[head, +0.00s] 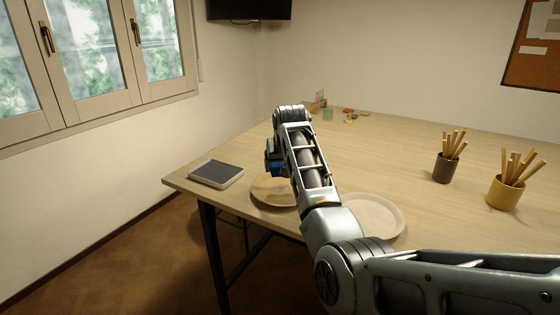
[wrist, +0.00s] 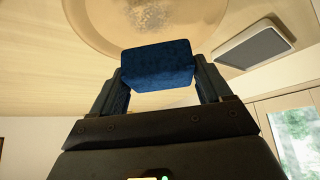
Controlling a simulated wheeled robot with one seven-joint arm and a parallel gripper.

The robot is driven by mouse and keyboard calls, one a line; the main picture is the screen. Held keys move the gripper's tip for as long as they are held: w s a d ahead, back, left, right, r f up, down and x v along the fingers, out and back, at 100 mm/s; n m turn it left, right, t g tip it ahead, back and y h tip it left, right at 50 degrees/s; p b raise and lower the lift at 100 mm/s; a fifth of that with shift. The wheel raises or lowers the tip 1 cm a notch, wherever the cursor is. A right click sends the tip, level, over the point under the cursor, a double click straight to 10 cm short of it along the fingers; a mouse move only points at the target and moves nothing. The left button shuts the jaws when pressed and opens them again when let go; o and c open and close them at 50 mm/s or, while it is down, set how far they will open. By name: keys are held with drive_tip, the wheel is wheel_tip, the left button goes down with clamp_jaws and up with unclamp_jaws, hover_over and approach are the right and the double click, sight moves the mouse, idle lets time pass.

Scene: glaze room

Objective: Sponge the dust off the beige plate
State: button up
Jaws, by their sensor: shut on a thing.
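My gripper (wrist: 158,72) is shut on a blue sponge (wrist: 157,64), which sits between both fingers in the wrist view. In the head view the sponge (head: 273,169) shows only partly beside my arm. A tan-beige plate (head: 267,194) lies near the table's front edge, partly hidden by my arm. The sponge is over this plate; I cannot tell whether they touch. In the wrist view the plate (wrist: 82,22) has a speckled greyish patch in its middle, just beyond the sponge. A paler, cream plate (head: 385,213) lies to its right, partly behind my arm.
A flat grey-topped tablet-like thing (head: 216,173) lies left of the tan plate, near the table corner. A dark cup (head: 446,169) and a yellow cup (head: 505,194) of wooden sticks stand at the right. Small colourful items lie at the back. The table's middle is clear.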

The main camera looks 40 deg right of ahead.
drive_tip(key=shift+f, duration=0.8)
wheel_tip(320, 180, down, 4)
drive_tip(key=b, duration=0.3)
drive_tip(key=shift+r+b, duration=0.2)
drive_tip(key=shift+b, duration=0.1)
drive_tip(key=shift+f+b, duration=0.45)
drive_tip(key=shift+f, duration=0.55)
drive_tip(key=shift+w+d+b, duration=0.25)
drive_tip(key=shift+d, duration=0.6)
drive_tip(key=shift+w+d+b, duration=0.2)
drive_tip(key=shift+w+d, duration=0.05)
drive_tip(key=shift+d, duration=0.55)
drive_tip(key=shift+a, duration=0.1)
